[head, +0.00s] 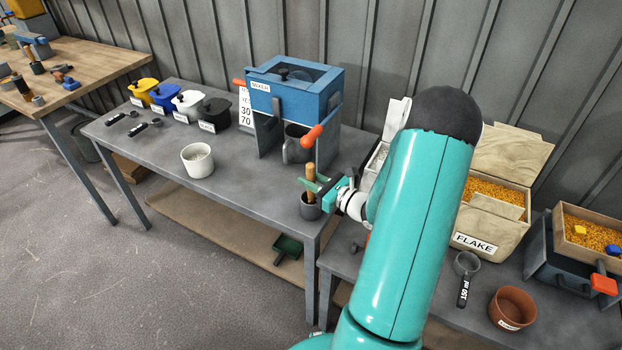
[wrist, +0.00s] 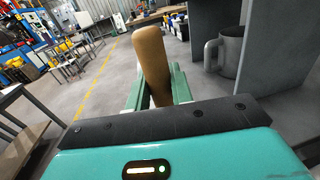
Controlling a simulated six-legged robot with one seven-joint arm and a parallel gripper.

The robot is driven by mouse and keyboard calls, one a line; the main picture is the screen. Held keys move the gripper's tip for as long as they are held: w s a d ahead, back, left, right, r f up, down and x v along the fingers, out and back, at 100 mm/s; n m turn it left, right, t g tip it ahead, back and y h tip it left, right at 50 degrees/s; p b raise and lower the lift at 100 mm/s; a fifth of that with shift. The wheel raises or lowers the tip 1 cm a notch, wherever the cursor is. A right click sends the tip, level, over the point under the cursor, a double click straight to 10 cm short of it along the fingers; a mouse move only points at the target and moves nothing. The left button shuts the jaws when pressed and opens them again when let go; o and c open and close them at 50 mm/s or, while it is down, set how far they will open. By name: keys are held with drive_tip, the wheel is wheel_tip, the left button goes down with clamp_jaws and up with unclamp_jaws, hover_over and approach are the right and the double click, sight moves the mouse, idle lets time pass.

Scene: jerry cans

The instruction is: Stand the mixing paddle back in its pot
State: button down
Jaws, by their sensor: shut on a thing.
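The mixing paddle's wooden handle (head: 310,174) stands close to upright in the head view, right above a small dark grey pot (head: 311,208) at the table's front right corner. My gripper (head: 311,187) is shut on the handle. The handle's lower end meets the pot's mouth; whether it rests on the bottom is hidden. In the wrist view the handle (wrist: 152,65) rises between the green fingers of my gripper (wrist: 158,92), leaning slightly. The pot and the paddle's lower part are hidden there.
A blue mixer (head: 294,90) with an orange-handled lever stands behind, with a grey mug (head: 296,146) under it. A white cup (head: 197,160) and several small coloured cans are further left. A flake bin (head: 485,220) is right. The table's middle is clear.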

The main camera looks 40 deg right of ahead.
drive_tip(key=shift+f, duration=0.3)
drive_tip(key=c, duration=1.1)
unclamp_jaws()
drive_tip(key=shift+c, duration=0.2)
drive_tip(key=s+d, duration=0.2)
drive_tip(key=s, duration=1.1)
drive_tip(key=shift+s+d, duration=0.25)
drive_tip(key=shift+s, duration=0.05)
